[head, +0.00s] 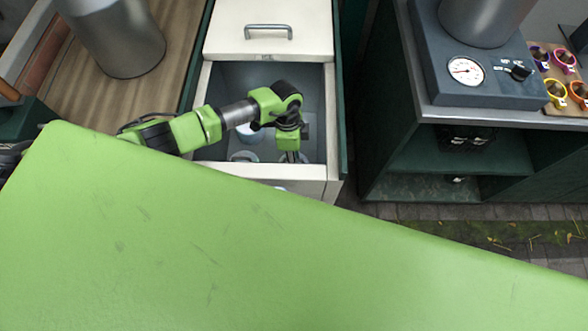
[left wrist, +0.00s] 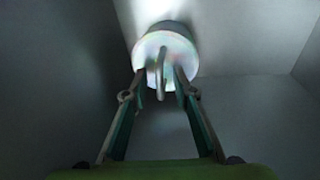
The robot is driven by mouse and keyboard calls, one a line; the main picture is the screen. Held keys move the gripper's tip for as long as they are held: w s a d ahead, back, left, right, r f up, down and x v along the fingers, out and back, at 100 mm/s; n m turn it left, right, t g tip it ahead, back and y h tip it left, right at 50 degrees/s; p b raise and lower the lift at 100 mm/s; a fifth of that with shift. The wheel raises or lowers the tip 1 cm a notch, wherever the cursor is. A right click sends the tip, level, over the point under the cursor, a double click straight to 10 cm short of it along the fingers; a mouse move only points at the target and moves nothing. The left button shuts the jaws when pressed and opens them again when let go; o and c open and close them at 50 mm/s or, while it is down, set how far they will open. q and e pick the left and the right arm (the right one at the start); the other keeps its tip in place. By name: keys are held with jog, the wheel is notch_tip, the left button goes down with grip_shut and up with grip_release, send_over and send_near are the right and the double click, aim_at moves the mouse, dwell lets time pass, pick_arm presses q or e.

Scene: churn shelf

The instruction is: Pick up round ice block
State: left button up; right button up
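A pale, round, whitish block (left wrist: 165,50) with a thin loop-like piece on its near face shows in the left wrist view, inside a grey-walled compartment. My left gripper (left wrist: 158,76) points at it. The fingers are apart, one on each side of the loop, overlapping the block in the picture; contact cannot be told. In the head view my left gripper (head: 292,157) reaches down into the open compartment (head: 228,80) of a white-topped cabinet. A pale round item (head: 248,135) shows partly behind my arm; I cannot tell if it is the same block. My right gripper is out of view.
A second round rim (head: 244,157) lies near the compartment's front wall. A white lid with a handle (head: 268,32) covers the back part. A metal cylinder (head: 118,38) stands on the wooden counter at left. A dark unit with a gauge (head: 466,71) stands at right.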

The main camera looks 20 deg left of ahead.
pick_arm(q)
jog(key=shift+f, duration=0.1)
grip_shut()
